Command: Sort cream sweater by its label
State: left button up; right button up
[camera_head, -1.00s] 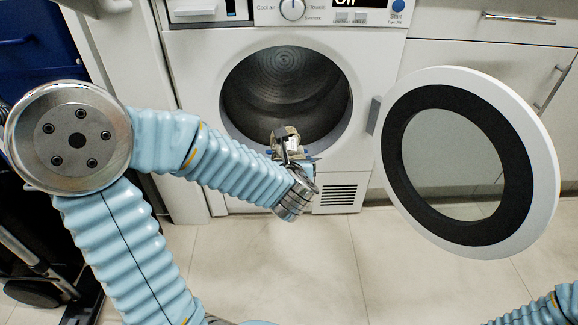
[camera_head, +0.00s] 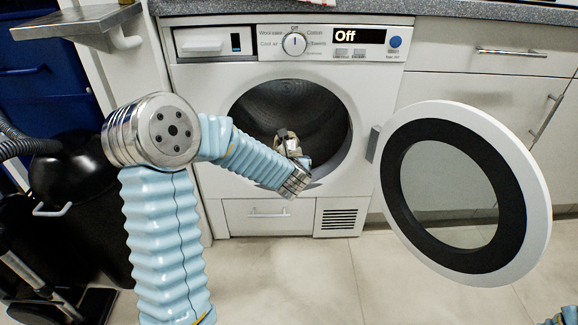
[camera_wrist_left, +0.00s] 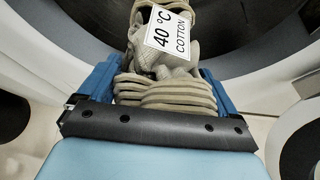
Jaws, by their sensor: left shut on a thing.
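The cream sweater (camera_wrist_left: 180,92) is bunched up in my left gripper (camera_wrist_left: 160,86), between its blue fingers. A white label (camera_wrist_left: 168,36) on it reads "40 °C COTTON". In the head view my left gripper (camera_head: 293,150) is at the lower part of the round opening of the washing machine (camera_head: 225,185), with the sweater (camera_head: 283,136) small against the dark drum (camera_head: 275,108). The wrist view shows the drum and its pale rim just beyond the sweater. I cannot tell how far inside the sweater is. My right gripper is out of view.
The machine's round door (camera_head: 535,195) stands open to the right. Its display (camera_head: 358,36) reads "Off". A dial (camera_head: 294,44) sits at the top. White cabinets (camera_head: 480,90) are on the right. A black bin-like object (camera_head: 85,180) stands left. The floor in front is clear.

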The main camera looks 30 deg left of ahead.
pick_arm(q)
jog(key=w+a, duration=0.1)
jog(key=w+a+p, duration=0.1)
jog(key=w, duration=0.1)
jog(key=shift+w, duration=0.1)
jog(key=x, duration=0.1)
jog(key=b+x, duration=0.1)
jog(key=shift+w+f, duration=0.1)
jog(key=shift+f, duration=0.25)
jog(key=r+b+x, duration=0.1)
jog(key=x, duration=1.7)
jog(key=shift+w+a, duration=0.4)
jog(key=shift+a, duration=0.05)
jog(key=shift+r, duration=0.1)
jog(key=o, duration=0.8)
jog(key=shift+o, duration=0.7)
